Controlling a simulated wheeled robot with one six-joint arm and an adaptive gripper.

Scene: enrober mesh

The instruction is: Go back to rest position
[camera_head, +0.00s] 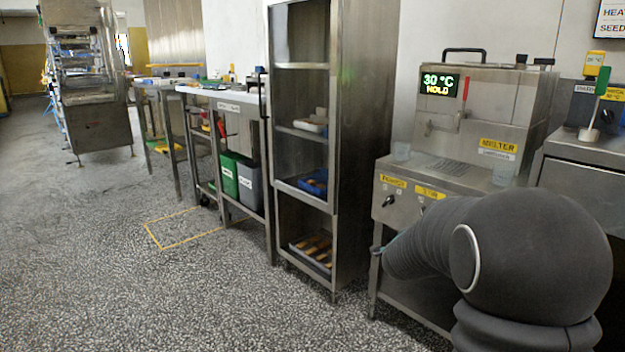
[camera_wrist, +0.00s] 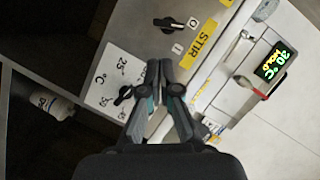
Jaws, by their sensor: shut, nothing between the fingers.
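My gripper (camera_wrist: 158,75) shows in the wrist view with its fingers together and nothing between them. It is in front of the control panel of the steel melter, beside a dial (camera_wrist: 124,95) with numbers around it. I cannot tell whether the fingers touch the panel. In the head view the melter (camera_head: 500,95) stands at the right, its display (camera_head: 440,84) reading 30 °C HOLD.
A tall steel shelf rack (camera_head: 362,130) with trays stands left of the melter. Farther left is a workbench (camera_head: 225,97) with a green bin (camera_head: 229,172) and a grey bin (camera_head: 249,186) below. A steel counter (camera_head: 585,175) is at the right. The speckled floor at left is clear.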

